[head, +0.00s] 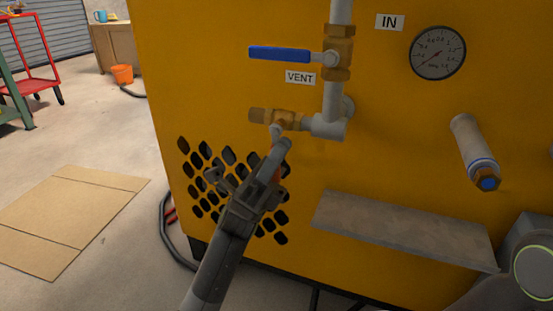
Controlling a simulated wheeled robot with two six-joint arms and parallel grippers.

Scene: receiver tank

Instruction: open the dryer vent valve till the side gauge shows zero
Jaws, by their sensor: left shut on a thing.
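The dryer vent valve (283,120) is a brass valve on a short side branch at the foot of a grey pipe, below the VENT label (300,77). Its handle hangs down from the body and is mostly hidden by my left gripper (275,160). My left gripper comes up from below and is shut on the vent valve handle. The round side gauge (437,53) is at the upper right. My right gripper is out of view.
A blue lever (279,54) lies level across the upright pipe above the vent valve. A capped pipe (474,152) sticks out at the right. A grey shelf (400,230) juts from the yellow cabinet (225,90) below. Cardboard (65,220) lies on the floor at left.

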